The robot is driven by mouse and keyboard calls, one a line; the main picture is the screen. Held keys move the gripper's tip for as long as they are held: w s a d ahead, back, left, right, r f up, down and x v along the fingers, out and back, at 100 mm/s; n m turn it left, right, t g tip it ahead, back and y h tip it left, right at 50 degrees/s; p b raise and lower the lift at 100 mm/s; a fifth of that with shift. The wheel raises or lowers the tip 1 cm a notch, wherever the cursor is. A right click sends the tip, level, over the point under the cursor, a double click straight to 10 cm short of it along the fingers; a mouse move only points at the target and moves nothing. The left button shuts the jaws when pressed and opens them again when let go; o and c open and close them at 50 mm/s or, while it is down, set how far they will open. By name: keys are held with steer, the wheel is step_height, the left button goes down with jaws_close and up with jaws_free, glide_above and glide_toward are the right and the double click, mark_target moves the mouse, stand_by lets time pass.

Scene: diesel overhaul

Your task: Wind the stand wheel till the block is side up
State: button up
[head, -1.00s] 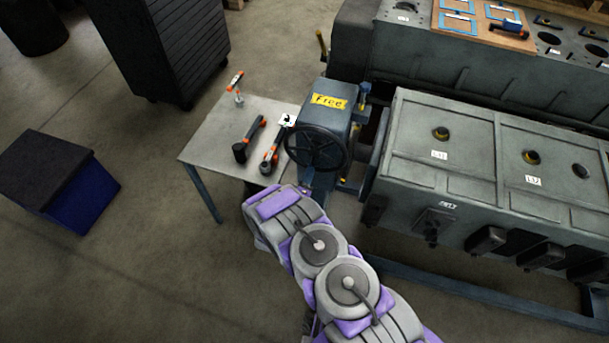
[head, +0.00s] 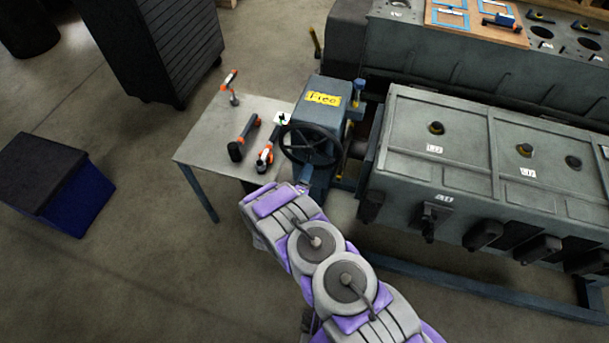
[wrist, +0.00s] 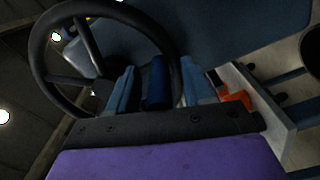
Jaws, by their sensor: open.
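The dark stand wheel (head: 285,143) is on the front of a blue-grey gearbox (head: 330,88) with a yellow "Free" label. In the wrist view its rim and spokes (wrist: 38,60) fill the upper left. My gripper (wrist: 158,90) is open, with its two blue fingers on either side of a dark blue upright grip (wrist: 156,80) near the wheel's rim. I cannot tell whether they touch it. In the head view my arm hides most of the gripper. The grey block (head: 465,125) is right of the gearbox, with a panelled face bearing round ports and white tags turned upward.
A metal table (head: 205,140) with orange-and-black tools stands left of the wheel. A dark cabinet (head: 160,50) and a blue bin (head: 75,205) are farther left. Another large engine (head: 420,55) is behind the block. A blue stand rail (head: 470,287) runs low in front.

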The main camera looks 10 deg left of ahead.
steer(key=shift+s, duration=0.1)
steer(key=s+a+p, duration=0.1)
steer(key=s+p, duration=0.1)
steer(key=s, duration=1.5)
steer(key=shift+a+p, duration=0.25)
steer(key=shift+p, duration=0.15)
